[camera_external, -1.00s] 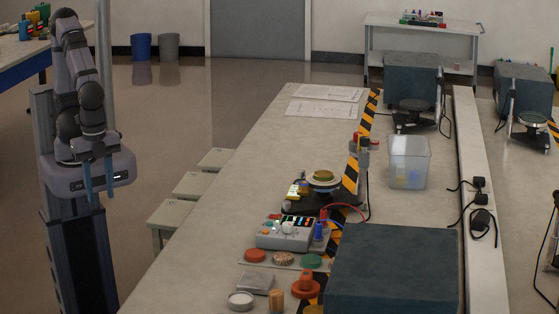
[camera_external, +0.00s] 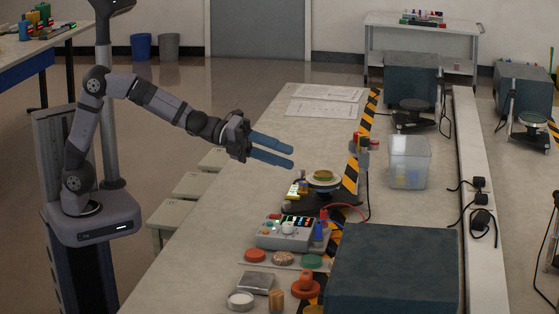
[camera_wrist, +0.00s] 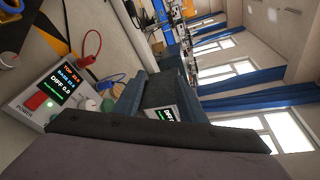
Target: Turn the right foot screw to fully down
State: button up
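The apparatus stands on the bench in the external view. It has a dark base plate (camera_external: 318,210) and a stack of pale and brass discs (camera_external: 323,178). Small yellow and pale parts (camera_external: 297,190) sit at its left edge. I cannot tell which part is the right foot screw. My gripper (camera_external: 292,157) is in the air above and to the left of the apparatus, touching nothing. Its two blue fingers are apart with nothing between them. In the wrist view a dark part (camera_wrist: 150,150) fills the bottom, and the foot screw cannot be made out.
A grey control box (camera_external: 285,233) with a lit display stands in front of the apparatus; its screen (camera_wrist: 68,82) shows in the wrist view. The bench behind is mostly clear.

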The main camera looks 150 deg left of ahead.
jog(key=s+a+f+m+t+h+b, duration=0.2)
jog(key=s+a+f+m+b, duration=0.15)
jog(key=s+m, duration=0.45)
jog(key=s+a+f+m+t+h+b, duration=0.25)
jog(key=s+m+b, duration=0.25)
jog(key=s+m, duration=0.3)
send_near(287, 201)
jog(key=shift+w+a+m+h+p, duration=0.15)
jog(key=shift+w+m+p, duration=0.05)
jog(key=shift+w, duration=0.4)
jog(key=shift+w+a+m+h+p, duration=0.1)
jog(key=shift+w+m+p, duration=0.1)
jog(key=shift+w, duration=0.45)
jog(key=shift+f, duration=0.15)
jog(key=shift+w+a+p, duration=0.2)
jog(key=shift+w+a, duration=0.05)
jog(key=shift+w, duration=0.95)
jog(key=shift+w+a+p, duration=0.15)
jog(key=shift+w+a, duration=0.1)
jog(key=shift+w, duration=0.95)
jog(key=shift+w+a+p, duration=0.2)
jog(key=shift+w, duration=1)
grip_shut()
